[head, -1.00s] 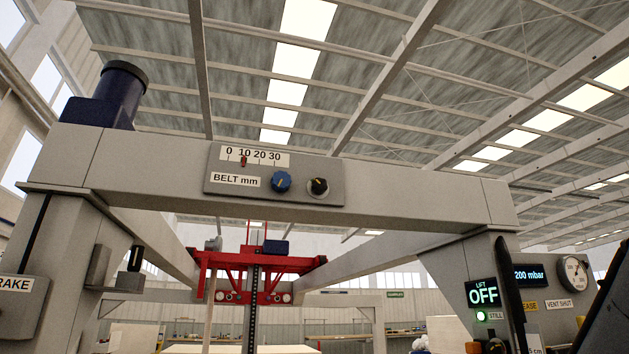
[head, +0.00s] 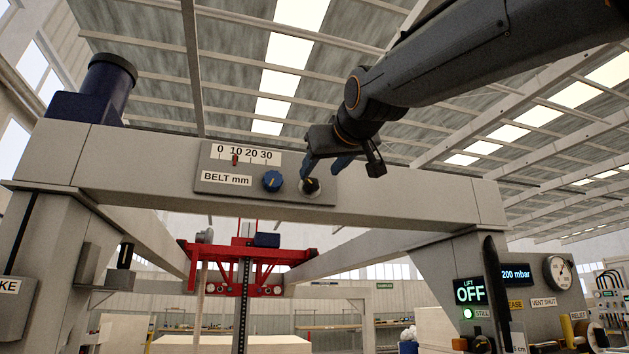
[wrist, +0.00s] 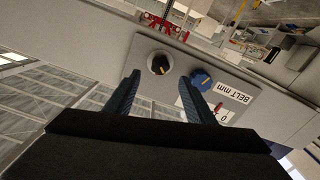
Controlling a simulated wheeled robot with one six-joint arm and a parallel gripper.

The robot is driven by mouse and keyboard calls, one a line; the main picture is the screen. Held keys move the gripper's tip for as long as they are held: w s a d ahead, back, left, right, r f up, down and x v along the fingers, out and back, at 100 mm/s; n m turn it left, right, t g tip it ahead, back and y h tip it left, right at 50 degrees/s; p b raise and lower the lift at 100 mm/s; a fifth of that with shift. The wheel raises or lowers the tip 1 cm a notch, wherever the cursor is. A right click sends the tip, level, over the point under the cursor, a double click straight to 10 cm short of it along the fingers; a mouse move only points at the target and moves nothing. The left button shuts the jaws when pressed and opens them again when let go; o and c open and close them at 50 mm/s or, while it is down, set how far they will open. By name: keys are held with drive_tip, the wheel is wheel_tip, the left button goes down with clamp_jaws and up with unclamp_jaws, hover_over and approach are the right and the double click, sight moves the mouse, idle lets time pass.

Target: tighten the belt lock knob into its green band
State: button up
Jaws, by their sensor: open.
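The black knob (head: 311,187) with a yellow pointer sits on a pale round plate on the grey beam panel, right of the blue knob (head: 272,181). I take it for the belt lock knob; no green band can be made out on it. In the wrist view the black knob (wrist: 160,63) shows just beyond and between my fingertips, and the blue knob (wrist: 201,79) lies by the right fingertip. My gripper (head: 319,174) is open and empty in front of the black knob, partly covering it in the head view. Whether the fingers touch anything cannot be told.
The BELT mm scale (head: 247,155) has its red pointer near 10. The panel sits on the wide gantry beam (head: 420,203). A red carriage (head: 245,267) hangs behind. The lift display (head: 469,290) reads OFF, with a 200 mbar readout (head: 516,274) beside it.

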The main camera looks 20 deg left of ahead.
sight(313, 182)
drive_tip(key=p+x, duration=0.2)
drive_tip(key=x, duration=0.5)
drive_tip(key=shift+d+f, duration=0.1)
drive_tip(key=shift+c, duration=0.2)
